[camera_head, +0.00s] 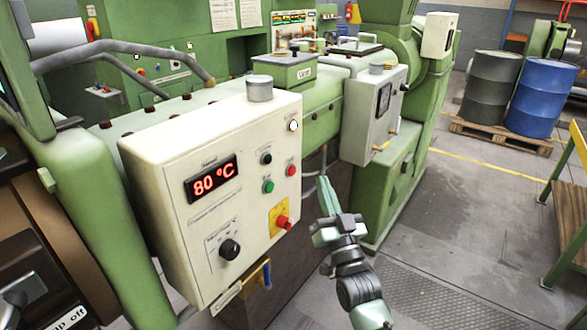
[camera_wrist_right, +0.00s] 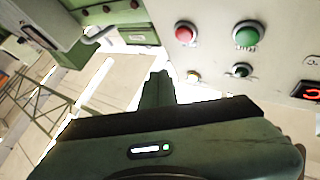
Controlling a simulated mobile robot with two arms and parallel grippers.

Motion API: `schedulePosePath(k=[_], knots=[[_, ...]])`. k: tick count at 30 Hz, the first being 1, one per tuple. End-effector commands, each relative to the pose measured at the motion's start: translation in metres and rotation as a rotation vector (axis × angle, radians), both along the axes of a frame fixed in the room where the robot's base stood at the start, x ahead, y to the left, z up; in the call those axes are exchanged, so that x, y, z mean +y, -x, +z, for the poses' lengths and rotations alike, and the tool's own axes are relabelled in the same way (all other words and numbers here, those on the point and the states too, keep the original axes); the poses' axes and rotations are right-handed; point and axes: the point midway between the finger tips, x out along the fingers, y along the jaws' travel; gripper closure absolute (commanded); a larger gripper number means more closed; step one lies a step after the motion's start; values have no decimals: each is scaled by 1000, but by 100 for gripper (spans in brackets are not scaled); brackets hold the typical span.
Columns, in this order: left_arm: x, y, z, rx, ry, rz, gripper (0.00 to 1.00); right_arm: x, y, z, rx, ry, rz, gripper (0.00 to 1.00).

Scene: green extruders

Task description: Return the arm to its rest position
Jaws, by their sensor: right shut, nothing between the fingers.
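My right gripper (camera_head: 325,190) is shut and empty. In the head view it points up, just right of the cream control box and apart from the box's front face. In the right wrist view its closed green fingers (camera_wrist_right: 157,90) show at the centre, below the box's buttons. My right arm (camera_head: 358,285) comes up from the bottom of the head view. The control box (camera_head: 150,165) has a display (camera_head: 211,179) reading 80 °C, a black knob (camera_head: 229,249), a green button (camera_head: 268,187) and red buttons. My left gripper is not in view.
A second grey box (camera_head: 365,115) is mounted on the green machine beyond the gripper. A blue lever (camera_head: 266,273) sits under the control box. Barrels (camera_head: 542,98) stand on a pallet at the back right. A green-framed bench (camera_head: 570,195) is at the right edge; the floor (camera_head: 460,220) between is clear.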

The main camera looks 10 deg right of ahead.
Motion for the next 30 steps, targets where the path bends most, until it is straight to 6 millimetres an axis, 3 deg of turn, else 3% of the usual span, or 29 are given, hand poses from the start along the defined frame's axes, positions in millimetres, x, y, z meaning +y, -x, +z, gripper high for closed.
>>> schedulePosePath(k=[16, 19, 23, 26, 30], knots=[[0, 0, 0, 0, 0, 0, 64, -1, 1, -1, 2, 0, 0, 100], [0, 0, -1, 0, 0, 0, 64, 0, -1, -16, 31, 7, 0, 100], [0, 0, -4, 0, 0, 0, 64, 3, -6, -78, 156, 33, 0, 100], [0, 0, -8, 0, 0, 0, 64, 6, -4, -151, 302, 65, 1, 100], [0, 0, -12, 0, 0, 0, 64, 10, 14, -258, 516, 117, 6, 100]])
